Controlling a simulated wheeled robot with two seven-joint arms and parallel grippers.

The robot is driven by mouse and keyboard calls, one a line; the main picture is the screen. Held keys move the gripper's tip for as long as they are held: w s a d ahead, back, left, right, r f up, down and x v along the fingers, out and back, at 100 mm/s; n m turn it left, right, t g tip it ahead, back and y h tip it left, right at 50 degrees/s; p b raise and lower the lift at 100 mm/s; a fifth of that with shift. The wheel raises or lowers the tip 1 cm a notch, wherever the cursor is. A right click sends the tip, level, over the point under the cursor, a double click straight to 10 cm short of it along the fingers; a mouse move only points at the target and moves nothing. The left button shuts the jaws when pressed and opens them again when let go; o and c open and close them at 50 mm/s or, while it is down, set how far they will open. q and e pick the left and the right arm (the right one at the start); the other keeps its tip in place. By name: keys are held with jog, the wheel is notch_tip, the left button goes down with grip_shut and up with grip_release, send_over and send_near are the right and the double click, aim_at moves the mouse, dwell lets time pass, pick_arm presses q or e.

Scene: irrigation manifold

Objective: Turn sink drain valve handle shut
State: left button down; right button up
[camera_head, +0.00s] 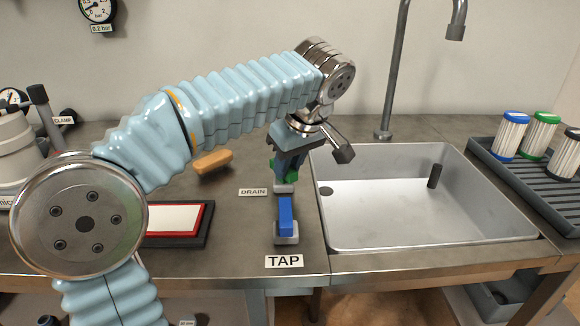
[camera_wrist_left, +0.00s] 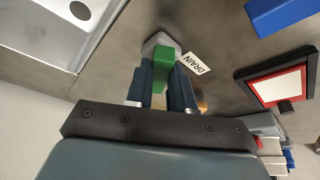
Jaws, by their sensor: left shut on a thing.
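The green drain valve handle (camera_head: 291,172) stands on a small grey base behind the blue tap handle (camera_head: 286,214), next to the DRAIN label (camera_head: 252,191). My left gripper (camera_head: 289,168) reaches down over it from above and hides most of it in the head view. In the left wrist view the green handle (camera_wrist_left: 162,58) sits between the two fingers of my left gripper (camera_wrist_left: 167,88), which is shut on it. How far the handle is turned is hard to tell. My right gripper is not in view.
The sink (camera_head: 420,243) lies just right of the handles. The TAP label (camera_head: 284,262) is at the counter's front. A red-edged white pad (camera_head: 175,219) and an orange object (camera_head: 213,162) lie to the left. A dark rack (camera_head: 530,185) with several filters stands at the far right.

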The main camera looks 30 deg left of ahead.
pick_arm(q)
jog(key=m, duration=0.2)
jog(key=m+t, duration=0.1)
jog(key=shift+s+a+m+h+b, duration=0.15)
jog(key=shift+s+m+h+b, duration=0.15)
jog(key=shift+h, duration=0.1)
jog(key=shift+s+a+m+t+h, duration=0.15)
jog(key=shift+m+t+h, duration=0.35)
jog(key=shift+m, duration=1)
jog(key=c, duration=1)
grip_release()
jog(key=p+v, duration=0.2)
jog(key=v, duration=1.1)
jog(key=shift+r, duration=0.45)
